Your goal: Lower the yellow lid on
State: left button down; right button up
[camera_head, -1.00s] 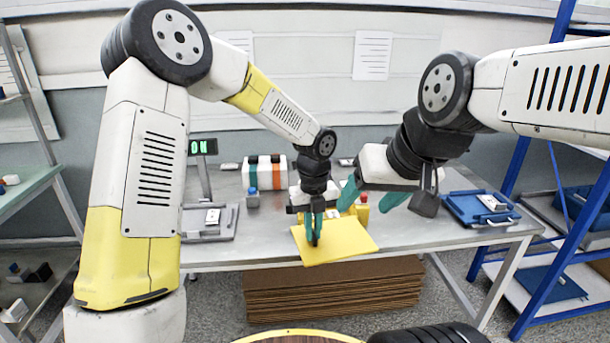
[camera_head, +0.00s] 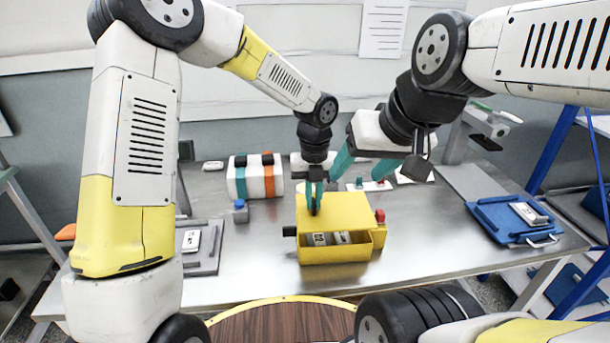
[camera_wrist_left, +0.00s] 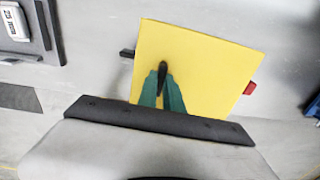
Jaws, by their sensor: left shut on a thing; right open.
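The yellow lid (camera_head: 340,208) is a flat plate over the yellow box (camera_head: 335,256) in the head view. Breakers (camera_head: 330,238) show through a gap below the lid's front edge. I cannot tell whether the lid touches the box. My left gripper (camera_head: 315,207) is shut on the lid's dark handle (camera_wrist_left: 162,76). In the left wrist view the lid (camera_wrist_left: 205,70) looks slightly turned and hides most of the box. My right gripper (camera_head: 356,177) is open and empty, above and behind the lid in the picture.
A red button (camera_head: 380,216) and a black part (camera_head: 289,231) stick out at the box's sides. A striped white block (camera_head: 256,178) and a small blue-topped block (camera_head: 240,212) stand left. A blue tray (camera_head: 490,215) lies right. The table (camera_head: 430,240) between is clear.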

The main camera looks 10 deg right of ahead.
pick_arm(q)
jog(key=shift+w, duration=0.2)
jog(key=shift+f, duration=0.1)
jog(key=shift+f, duration=2.6)
jog(key=c, duration=1.4)
grip_release()
